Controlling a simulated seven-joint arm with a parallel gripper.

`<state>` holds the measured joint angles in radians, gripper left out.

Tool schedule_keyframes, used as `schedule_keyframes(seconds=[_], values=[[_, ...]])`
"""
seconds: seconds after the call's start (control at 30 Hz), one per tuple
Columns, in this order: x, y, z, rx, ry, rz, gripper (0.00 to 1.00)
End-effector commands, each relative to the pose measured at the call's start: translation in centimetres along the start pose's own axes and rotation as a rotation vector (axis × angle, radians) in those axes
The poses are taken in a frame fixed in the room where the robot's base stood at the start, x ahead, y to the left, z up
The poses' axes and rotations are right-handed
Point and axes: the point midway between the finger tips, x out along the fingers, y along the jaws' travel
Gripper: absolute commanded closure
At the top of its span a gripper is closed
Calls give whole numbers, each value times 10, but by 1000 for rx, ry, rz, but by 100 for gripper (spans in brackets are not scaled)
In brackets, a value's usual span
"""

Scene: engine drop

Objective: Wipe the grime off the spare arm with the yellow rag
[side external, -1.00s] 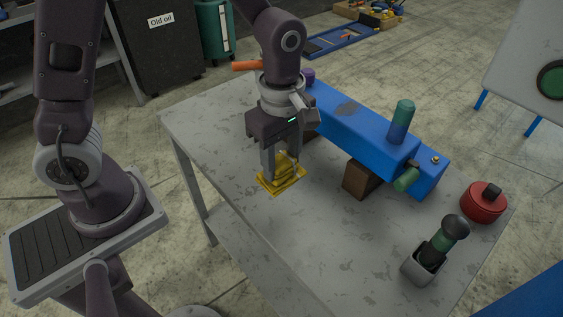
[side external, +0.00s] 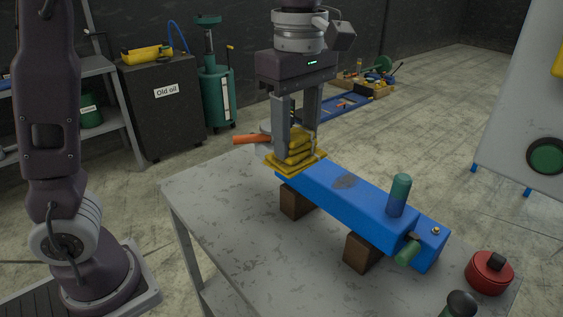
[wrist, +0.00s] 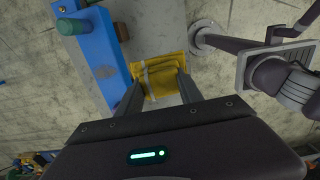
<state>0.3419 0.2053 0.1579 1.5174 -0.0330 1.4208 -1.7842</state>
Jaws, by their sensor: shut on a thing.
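My gripper (side external: 297,150) is shut on the yellow rag (side external: 290,164), which is bunched between the fingers with a flat part spread below. The rag is held up off the table, near the far left end of the blue spare arm (side external: 316,188).
The arm rests on two brown blocks (side external: 362,251) on the grey table (side external: 215,205). A green-blue peg (side external: 399,195) stands up from it. A red pot (side external: 489,271) and a dark knob (side external: 461,303) are at the near right. An orange handle (side external: 252,139) is behind the rag.

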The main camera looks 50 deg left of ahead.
Motion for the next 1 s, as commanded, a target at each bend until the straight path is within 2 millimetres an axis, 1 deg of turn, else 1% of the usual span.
schedule_keyframes(seconds=[0.03, 0.17, 0.3, 0.4, 0.5, 0.6, 0.83, 1.0], values=[[-2, 12, -1, -10, 1, 1, 89], [-7, 47, -4, -34, 2, 0, 89], [-10, 87, -11, -51, 4, -1, 89], [-9, 111, -16, -49, 4, -2, 89], [-6, 130, -20, -38, 4, -2, 89], [-2, 144, -24, -24, 4, -3, 89], [11, 167, -29, 26, 3, -3, 89], [25, 168, -28, 31, -3, -4, 89]])
